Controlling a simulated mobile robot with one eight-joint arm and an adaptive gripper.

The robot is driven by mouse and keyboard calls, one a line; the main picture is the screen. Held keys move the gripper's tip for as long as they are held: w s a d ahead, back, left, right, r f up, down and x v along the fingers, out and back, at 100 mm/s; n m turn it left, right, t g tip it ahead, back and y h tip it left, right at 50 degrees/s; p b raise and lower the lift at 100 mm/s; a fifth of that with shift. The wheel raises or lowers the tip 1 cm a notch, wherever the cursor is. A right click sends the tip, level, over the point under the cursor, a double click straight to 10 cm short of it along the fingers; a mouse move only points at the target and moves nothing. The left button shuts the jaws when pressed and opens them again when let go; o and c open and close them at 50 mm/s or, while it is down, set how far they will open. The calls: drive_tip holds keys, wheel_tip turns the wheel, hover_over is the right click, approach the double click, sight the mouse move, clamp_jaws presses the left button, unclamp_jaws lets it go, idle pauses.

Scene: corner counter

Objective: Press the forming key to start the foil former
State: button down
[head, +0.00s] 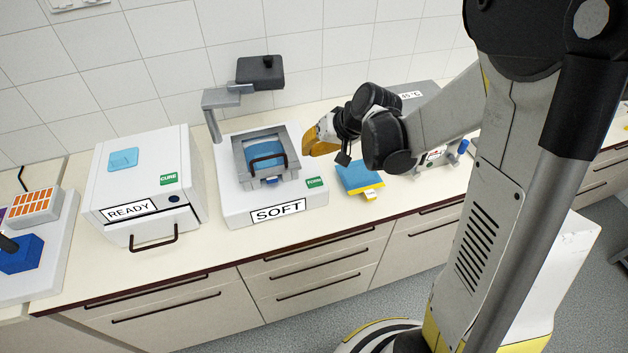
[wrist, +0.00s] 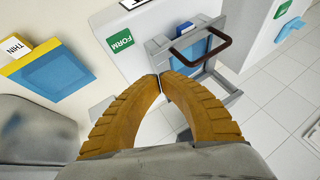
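The foil former (head: 240,205) is a white box on the counter with a "SOFT" sign on its front. A grey frame with a dark handle (head: 267,162) sits on top around a blue sheet. The green forming key (head: 315,183), at its front right corner, reads "FORM" in the wrist view (wrist: 121,41). My gripper (head: 312,145) is above the former's right side, just right of the frame. Its orange fingertips (wrist: 160,79) meet with nothing visible between them. In the wrist view the key lies apart from the fingertips, up and to the left.
A white curing box (head: 140,180) with a "READY" sign stands left of the former. A blue and yellow pad (head: 360,178), tagged "THIN" in the wrist view, lies to its right. A grey post with a dark head (head: 260,72) rises behind the frame. Drawers run below the counter.

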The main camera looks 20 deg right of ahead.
drive_tip(key=b, duration=0.7)
approach(305, 179)
drive_tip(key=shift+w+r+x, duration=0.1)
drive_tip(key=shift+x, duration=0.85)
drive_tip(key=shift+w+r+x, duration=0.1)
drive_tip(key=shift+x, duration=0.8)
drive_tip(key=shift+w+r+x, duration=0.1)
drive_tip(key=shift+w+x, duration=0.05)
drive_tip(key=shift+x, duration=0.8)
drive_tip(key=shift+a+f, duration=0.1)
drive_tip(key=shift+a, duration=0.1)
drive_tip(key=shift+f+b, duration=0.3)
drive_tip(key=shift+b, duration=0.1)
drive_tip(key=shift+s+f+b, duration=0.1)
drive_tip(key=shift+f+b, duration=0.35)
drive_tip(key=shift+r, duration=0.1)
drive_tip(key=shift+r+p, duration=0.6)
drive_tip(key=shift+r, duration=0.2)
drive_tip(key=shift+r+p, duration=1.9)
drive_tip(key=shift+r, duration=0.65)
